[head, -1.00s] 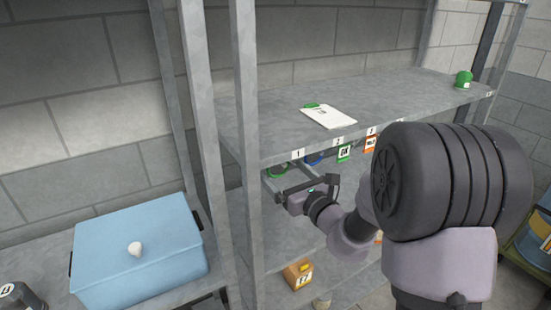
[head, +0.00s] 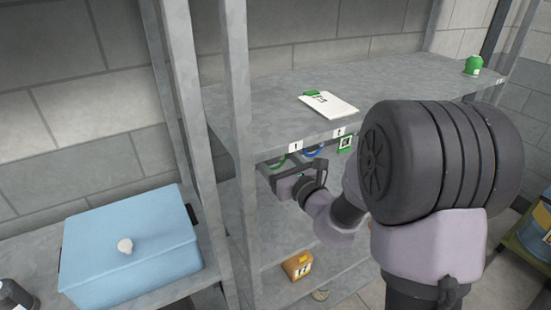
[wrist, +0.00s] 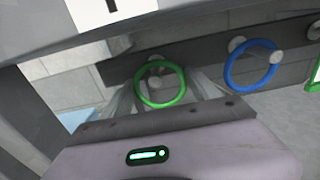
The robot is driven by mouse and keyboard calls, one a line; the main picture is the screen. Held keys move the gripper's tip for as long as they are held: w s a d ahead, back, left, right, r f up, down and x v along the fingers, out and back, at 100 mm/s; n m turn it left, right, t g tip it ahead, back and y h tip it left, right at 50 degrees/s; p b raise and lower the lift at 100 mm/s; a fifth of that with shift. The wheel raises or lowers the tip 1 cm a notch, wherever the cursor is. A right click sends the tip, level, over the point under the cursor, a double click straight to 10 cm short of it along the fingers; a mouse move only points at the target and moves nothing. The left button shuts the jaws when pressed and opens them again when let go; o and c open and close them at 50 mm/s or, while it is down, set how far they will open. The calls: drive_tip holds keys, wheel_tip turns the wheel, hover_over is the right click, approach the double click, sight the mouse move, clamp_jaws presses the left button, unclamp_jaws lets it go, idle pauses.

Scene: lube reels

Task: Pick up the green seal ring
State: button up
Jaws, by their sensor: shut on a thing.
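The green seal ring (wrist: 183,84) stands upright under the numbered shelf edge in the wrist view, in front of a round grey peg. I cannot tell whether it still rests on the peg. It also shows in the head view (head: 281,161), small and partly hidden by my gripper. My gripper (wrist: 160,92) is shut on the ring, its pale fingers blurred on either side of it. In the head view my gripper (head: 287,172) reaches in just under the upper shelf.
A blue ring (wrist: 229,70) hangs close to the right on the same dark rail (wrist: 205,48). The upper shelf (head: 390,95) lies just above my gripper and holds a clipboard (head: 331,106) and a green cup (head: 473,66). An orange box (head: 297,265) stands below. A blue case (head: 130,245) is at left.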

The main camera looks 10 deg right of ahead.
wheel_tip(320, 180, up, 4)
drive_tip(key=shift+f+p, duration=0.25)
drive_tip(key=shift+p, duration=0.8)
drive_tip(key=v, duration=0.8)
drive_tip(key=shift+s+d, duration=0.2)
drive_tip(key=shift+s, duration=0.15)
drive_tip(key=shift+c, duration=0.6)
drive_tip(key=b+v, duration=0.9)
drive_tip(key=b, duration=0.3)
drive_tip(key=shift+s+b, duration=0.15)
drive_tip(key=shift+b, duration=0.15)
drive_tip(key=shift+r, duration=0.1)
